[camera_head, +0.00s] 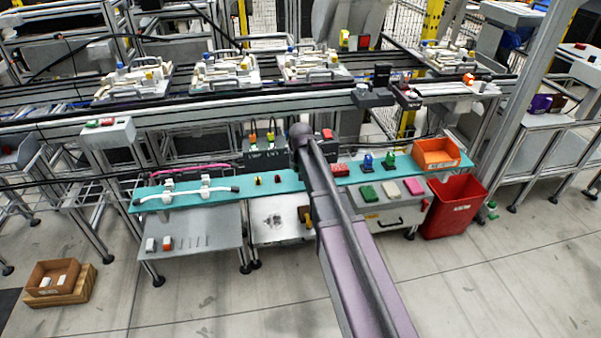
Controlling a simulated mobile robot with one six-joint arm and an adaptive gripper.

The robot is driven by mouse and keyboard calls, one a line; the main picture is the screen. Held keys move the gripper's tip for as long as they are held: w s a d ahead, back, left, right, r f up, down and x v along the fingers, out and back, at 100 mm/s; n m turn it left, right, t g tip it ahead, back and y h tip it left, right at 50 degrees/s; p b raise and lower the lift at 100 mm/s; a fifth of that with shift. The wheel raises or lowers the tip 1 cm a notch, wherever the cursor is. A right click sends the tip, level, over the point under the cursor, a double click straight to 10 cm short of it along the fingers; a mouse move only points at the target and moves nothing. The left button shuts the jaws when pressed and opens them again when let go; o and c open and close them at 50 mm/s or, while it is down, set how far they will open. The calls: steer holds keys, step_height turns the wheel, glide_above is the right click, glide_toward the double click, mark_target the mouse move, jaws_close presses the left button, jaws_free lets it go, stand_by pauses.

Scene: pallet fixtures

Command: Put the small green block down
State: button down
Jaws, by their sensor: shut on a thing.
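My arm reaches up from the bottom of the picture to a dark rounded joint over the teal shelf (257,190). My gripper cannot be made out; the arm hides the area behind it. No green block in a grip can be seen. A green block-like piece (367,193) lies on the grey drawer unit below the shelf, beside a whitish piece (390,189) and a pink piece (413,187). I cannot tell whether this green piece is the task's block.
On the shelf stand a red block (340,170), blue (368,161) and green (389,159) small items, and an orange bin (436,153). A red bin (453,207) stands on the floor at right. The shelf has bare stretches left of my arm.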

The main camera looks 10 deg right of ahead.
mark_target(297, 170)
steer(key=shift+f+b, duration=1.6)
steer(key=shift+f, duration=0.15)
steer(key=shift+f, duration=0.15)
steer(key=c, duration=0.5)
jaws_free()
steer(key=p+v, duration=1.1)
steer(key=v, duration=0.1)
steer(key=shift+r, duration=0.25)
